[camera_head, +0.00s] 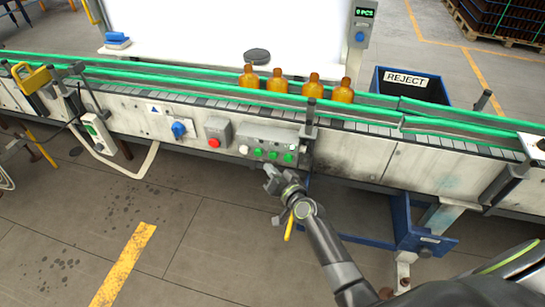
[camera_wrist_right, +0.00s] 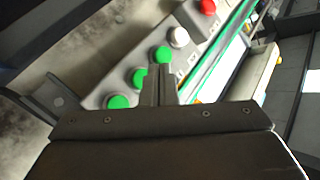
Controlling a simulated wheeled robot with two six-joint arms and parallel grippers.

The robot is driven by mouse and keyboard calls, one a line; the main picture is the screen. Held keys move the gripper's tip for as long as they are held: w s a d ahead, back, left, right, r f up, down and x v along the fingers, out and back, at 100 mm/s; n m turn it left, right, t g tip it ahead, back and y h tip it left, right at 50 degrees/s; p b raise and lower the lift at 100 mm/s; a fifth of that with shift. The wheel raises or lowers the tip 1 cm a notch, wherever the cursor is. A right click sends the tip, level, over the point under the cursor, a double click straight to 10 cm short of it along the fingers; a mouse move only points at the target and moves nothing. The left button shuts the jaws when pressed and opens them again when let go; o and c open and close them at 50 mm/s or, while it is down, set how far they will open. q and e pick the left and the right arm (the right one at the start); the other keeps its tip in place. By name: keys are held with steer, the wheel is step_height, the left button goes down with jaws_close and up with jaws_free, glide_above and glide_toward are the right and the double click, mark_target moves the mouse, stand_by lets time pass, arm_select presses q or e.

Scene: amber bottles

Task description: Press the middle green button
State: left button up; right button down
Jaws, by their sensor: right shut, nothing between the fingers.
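The grey control box (camera_head: 262,138) on the conveyor's front side carries a row of one white button and three green ones. The middle green button (camera_head: 273,154) shows between the other two green ones. In the right wrist view the middle green button (camera_wrist_right: 138,77) lies just left of my fingers, partly covered by them. My right gripper (camera_head: 269,171) is shut and empty, just below the button row in the head view. Its fingertips also show in the right wrist view (camera_wrist_right: 160,70), near the middle and the white-side green buttons. Contact cannot be told. My left gripper is not in view.
A red button (camera_head: 213,142) on its own box and a blue switch (camera_head: 179,130) are to the left. Several amber bottles (camera_head: 312,87) stand on the conveyor behind green rails (camera_head: 190,75). A blue reject bin (camera_head: 430,92) stands behind. The floor in front is open.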

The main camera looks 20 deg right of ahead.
mark_target(273, 155)
steer(key=shift+w+d, duration=0.4)
steer(key=shift+w, duration=0.2)
stand_by(1.2)
steer(key=shift+w, duration=0.1)
stand_by(0.4)
steer(key=shift+w+d, duration=0.25)
